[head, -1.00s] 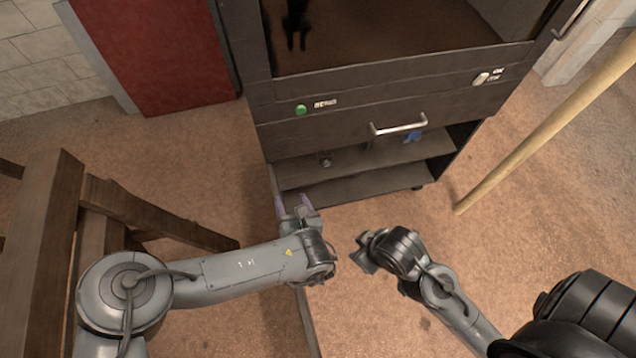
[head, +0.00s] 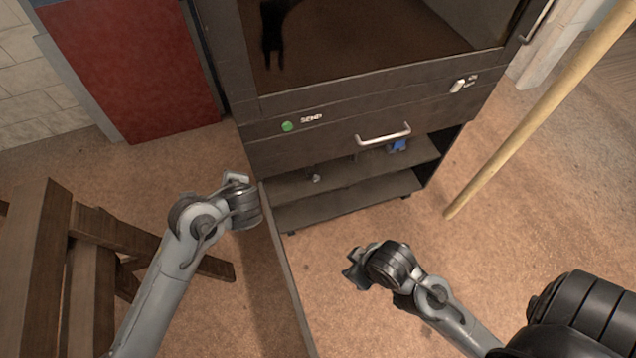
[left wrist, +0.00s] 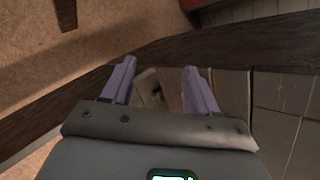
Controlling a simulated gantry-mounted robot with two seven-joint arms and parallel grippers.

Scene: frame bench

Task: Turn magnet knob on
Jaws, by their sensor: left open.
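A small white knob (head: 457,86) with a white on/off label beside it sits at the right end of the dark cabinet's front panel. The label's text is blurred. My left gripper (head: 237,179) is left of the cabinet, low and well away from the knob. In the left wrist view its two purple fingers (left wrist: 158,88) are apart, with nothing held between them. My right gripper (head: 352,272) hangs over the floor in front of the cabinet, apart from it; its fingers are too unclear to judge.
A green button (head: 288,126) is on the panel's left, and a metal handle (head: 383,134) below the panel. An open door edge (head: 287,270) juts forward between my arms. A wooden frame (head: 60,230) stands left, and a pole (head: 540,120) leans right.

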